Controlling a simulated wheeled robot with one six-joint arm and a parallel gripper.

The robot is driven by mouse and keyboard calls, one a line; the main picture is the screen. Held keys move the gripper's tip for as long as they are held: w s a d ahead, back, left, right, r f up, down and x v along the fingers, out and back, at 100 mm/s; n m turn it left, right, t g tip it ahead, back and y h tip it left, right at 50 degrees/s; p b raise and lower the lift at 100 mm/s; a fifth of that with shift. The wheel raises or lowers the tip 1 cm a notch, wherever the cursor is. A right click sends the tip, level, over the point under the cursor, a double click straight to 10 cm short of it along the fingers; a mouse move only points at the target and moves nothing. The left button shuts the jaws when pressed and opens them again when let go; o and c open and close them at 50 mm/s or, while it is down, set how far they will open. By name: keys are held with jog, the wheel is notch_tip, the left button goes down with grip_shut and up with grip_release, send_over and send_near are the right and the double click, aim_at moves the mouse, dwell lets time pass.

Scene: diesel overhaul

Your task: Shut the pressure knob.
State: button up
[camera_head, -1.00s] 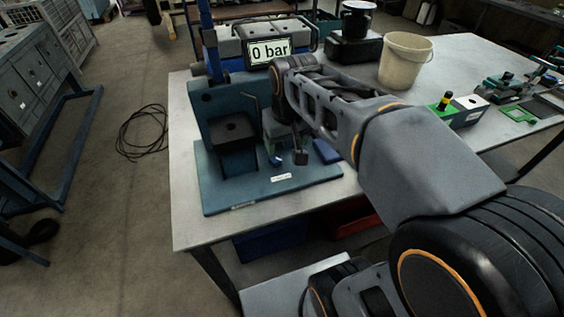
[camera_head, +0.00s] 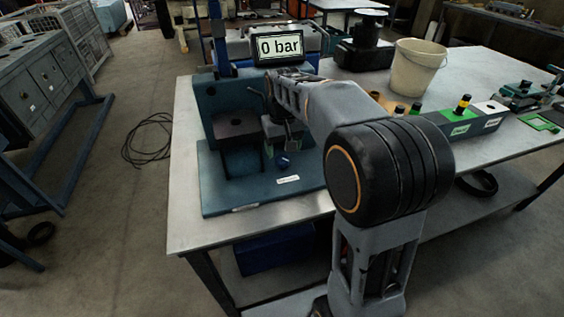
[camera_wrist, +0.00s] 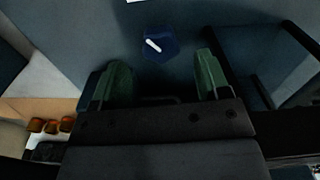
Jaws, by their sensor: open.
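The pressure knob (camera_head: 284,161) is a small blue knob on the blue base plate of the test stand (camera_head: 225,190), behind a white label (camera_head: 288,179). In the wrist view the knob (camera_wrist: 160,44) is dark blue with a white pointer line, tilted in the picture. My gripper (camera_wrist: 162,78) has its two green fingers apart, with nothing between them. The knob shows just beyond the fingertips, roughly centred between them, not visibly touched. In the head view my gripper (camera_head: 281,143) hangs over the plate close to the knob, partly hidden by my arm. The display (camera_head: 279,47) reads 0 bar.
The stand's upright blue plate (camera_head: 210,105) and a black block (camera_head: 236,125) stand left of my gripper. A beige bucket (camera_head: 417,67) and a grey block with green labels (camera_head: 475,125) are farther right on the table. Bare tabletop (camera_head: 190,215) shows left and in front.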

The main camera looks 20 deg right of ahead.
aim_at(283, 159)
jog(key=shift+f, duration=2.6)
jog(key=shift+c, duration=0.3)
jog(key=c, duration=0.8)
jog(key=shift+r+m+p, duration=0.15)
jog(key=shift+m+p, duration=0.2)
jog(key=shift+m, duration=0.85)
jog(key=shift+c, duration=0.2)
jog(key=shift+m, duration=1.1)
jog(key=o, duration=0.9)
